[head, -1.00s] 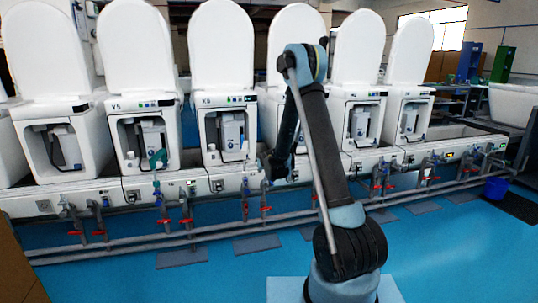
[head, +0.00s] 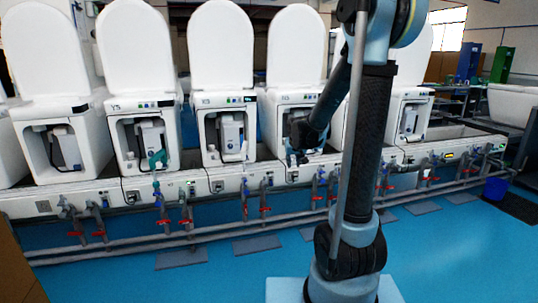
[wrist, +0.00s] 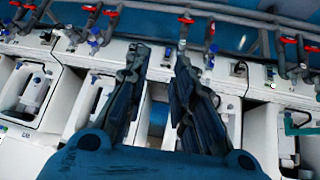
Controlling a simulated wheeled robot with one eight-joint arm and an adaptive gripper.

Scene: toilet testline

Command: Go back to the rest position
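My gripper (head: 297,157) hangs from my folded arm in front of the row of white toilet units, near the front of the unit labelled like the others (head: 294,97). In the wrist view my gripper (wrist: 161,58) shows two dark fingers set apart. Nothing is visible between them except the white bench and a gap behind. The fingertips look clear of the pipes and taps, though the exact distance cannot be told.
Several toilets with raised lids stand on a long white bench (head: 90,196). Red-handled taps (head: 163,222) and pipes run along its front. A blue bucket (head: 496,188) stands at the right.

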